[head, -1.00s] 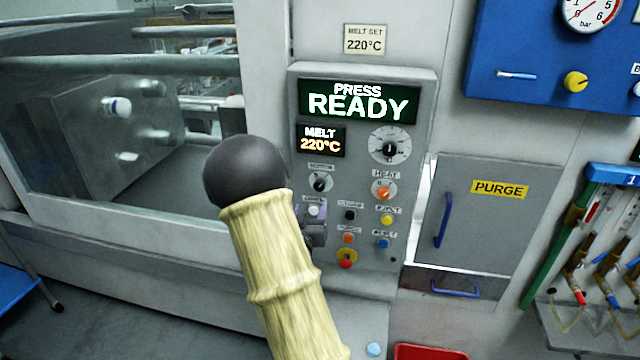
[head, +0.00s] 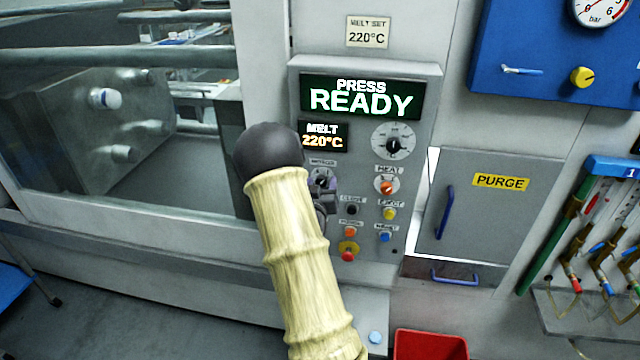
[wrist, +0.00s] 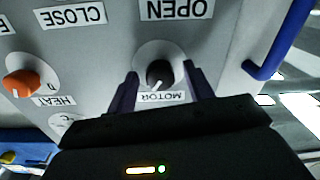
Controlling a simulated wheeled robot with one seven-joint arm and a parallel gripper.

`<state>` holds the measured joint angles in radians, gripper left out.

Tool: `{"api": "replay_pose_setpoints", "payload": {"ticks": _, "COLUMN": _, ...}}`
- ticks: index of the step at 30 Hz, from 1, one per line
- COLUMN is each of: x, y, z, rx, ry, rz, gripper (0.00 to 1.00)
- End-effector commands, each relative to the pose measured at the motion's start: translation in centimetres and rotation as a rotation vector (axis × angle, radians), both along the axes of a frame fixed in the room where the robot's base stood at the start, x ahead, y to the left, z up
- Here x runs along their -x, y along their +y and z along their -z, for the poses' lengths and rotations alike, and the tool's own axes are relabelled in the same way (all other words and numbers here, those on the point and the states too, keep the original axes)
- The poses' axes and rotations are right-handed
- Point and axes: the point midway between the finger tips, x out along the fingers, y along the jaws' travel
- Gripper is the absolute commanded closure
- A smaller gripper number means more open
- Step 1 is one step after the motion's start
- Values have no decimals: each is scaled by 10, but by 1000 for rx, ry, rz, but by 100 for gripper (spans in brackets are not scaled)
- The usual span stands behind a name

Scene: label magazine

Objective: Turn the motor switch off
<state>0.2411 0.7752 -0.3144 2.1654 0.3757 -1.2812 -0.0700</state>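The motor switch is a small black rotary knob on a pale round plate (wrist: 158,73), with an upside-down MOTOR label beside it in the wrist view. In the head view the motor knob (head: 321,181) sits below the MELT display, partly covered by my gripper. My gripper (wrist: 160,70) is open, with its two dark purple fingers on either side of the knob. A gap shows between each finger and the knob. In the head view my gripper (head: 325,192) is mostly hidden behind my arm.
The orange HEAT knob (head: 387,187) is close to the right, under a larger dial (head: 393,141). Several push buttons, including a red one on yellow (head: 348,252), lie below. The display (head: 361,98) reads PRESS READY. A blue handle (wrist: 279,42) shows in the wrist view.

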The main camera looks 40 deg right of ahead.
Motion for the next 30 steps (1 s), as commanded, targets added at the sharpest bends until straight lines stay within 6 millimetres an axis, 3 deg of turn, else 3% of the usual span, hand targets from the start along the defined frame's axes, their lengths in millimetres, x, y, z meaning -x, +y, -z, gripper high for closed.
{"api": "replay_pose_setpoints", "payload": {"ticks": 1, "x": 0, "y": 0, "z": 0, "rx": 0, "ry": 0, "rz": 1, "gripper": 56}}
{"api": "replay_pose_setpoints", "payload": {"ticks": 7, "x": 0, "y": 0, "z": 0, "rx": 0, "ry": 0, "rz": 1, "gripper": 92}}
{"api": "replay_pose_setpoints", "payload": {"ticks": 20, "x": 0, "y": 1, "z": 1, "rx": 39, "ry": 42, "rz": -1, "gripper": 92}}
{"api": "replay_pose_setpoints", "payload": {"ticks": 30, "x": -1, "y": 3, "z": 3, "rx": 177, "ry": 202, "rz": -3, "gripper": 92}}
